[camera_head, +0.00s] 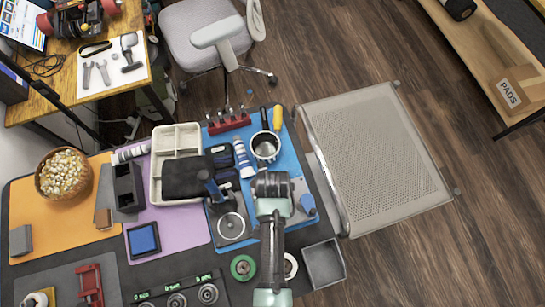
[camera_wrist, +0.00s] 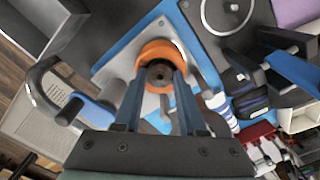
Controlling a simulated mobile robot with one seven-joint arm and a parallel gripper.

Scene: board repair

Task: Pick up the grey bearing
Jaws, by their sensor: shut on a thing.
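My gripper (camera_head: 272,186) is over the right part of the blue mat, above a grey plate. In the wrist view my gripper's fingers (camera_wrist: 160,88) are closed on a small round grey-brown part with a dark central hole, which looks like the grey bearing (camera_wrist: 160,72). An orange ring (camera_wrist: 162,48) surrounds it in this view. I cannot tell whether the bearing still sits inside that ring or is just above it. In the head view my gripper hides both.
A steel pot (camera_head: 265,147) stands just behind my gripper. A blue-handled tool (camera_head: 307,204) lies to the right. A round disc on a grey plate (camera_head: 231,226) is to the left. An open grey bin (camera_head: 323,265) is at the front right. Several round parts line the front rack (camera_head: 176,299).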

